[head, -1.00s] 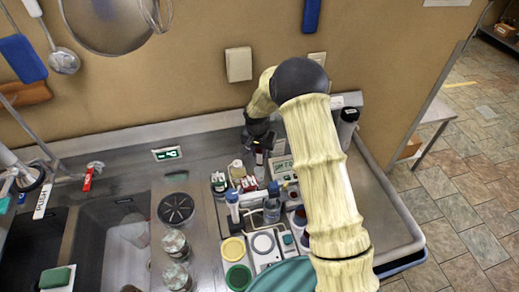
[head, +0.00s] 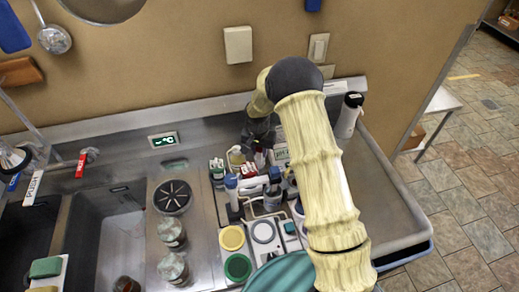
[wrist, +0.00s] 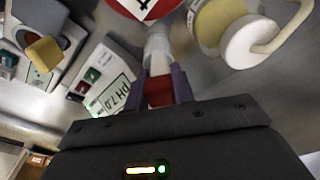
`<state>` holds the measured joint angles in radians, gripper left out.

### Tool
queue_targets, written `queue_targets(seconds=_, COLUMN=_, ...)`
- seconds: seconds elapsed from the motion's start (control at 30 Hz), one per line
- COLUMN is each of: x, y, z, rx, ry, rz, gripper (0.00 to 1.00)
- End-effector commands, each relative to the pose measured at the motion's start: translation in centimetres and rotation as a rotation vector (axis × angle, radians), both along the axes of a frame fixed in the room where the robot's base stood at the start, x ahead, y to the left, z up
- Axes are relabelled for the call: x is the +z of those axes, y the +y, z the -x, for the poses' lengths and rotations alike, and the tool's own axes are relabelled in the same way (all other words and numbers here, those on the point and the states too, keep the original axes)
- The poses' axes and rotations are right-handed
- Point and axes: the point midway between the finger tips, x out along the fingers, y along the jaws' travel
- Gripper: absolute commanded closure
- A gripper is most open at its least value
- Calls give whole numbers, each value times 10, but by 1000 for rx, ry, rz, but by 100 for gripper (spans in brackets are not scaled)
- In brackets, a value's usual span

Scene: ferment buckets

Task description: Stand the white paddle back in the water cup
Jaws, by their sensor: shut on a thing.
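My gripper (wrist: 163,88) is shut on the red grip part of what looks like the white paddle (wrist: 157,52). Its pale shaft runs away from the fingertips in the wrist view, and its far end is hard to make out. In the head view my gripper (head: 258,140) is over the back of the crowded tray, partly hidden by my arm. The water cup cannot be told apart surely among the containers there.
A pH 7.0 box (wrist: 115,95) and a cream, white-handled container (wrist: 218,22) flank the held piece. Bottles, a yellow lid (head: 232,238) and a green lid (head: 238,268) crowd the tray. Two jars (head: 172,232) stand left, beside the sink (head: 115,235).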

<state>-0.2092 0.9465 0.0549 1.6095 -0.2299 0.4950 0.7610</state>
Motion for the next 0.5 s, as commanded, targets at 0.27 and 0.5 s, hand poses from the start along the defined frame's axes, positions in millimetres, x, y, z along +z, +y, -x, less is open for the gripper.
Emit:
queue_targets(seconds=0.27, x=0, y=0, z=0, rx=0, ry=0, rz=0, gripper=100)
queue_targets(seconds=0.5, x=0, y=0, z=0, rx=0, ry=0, rz=0, gripper=50)
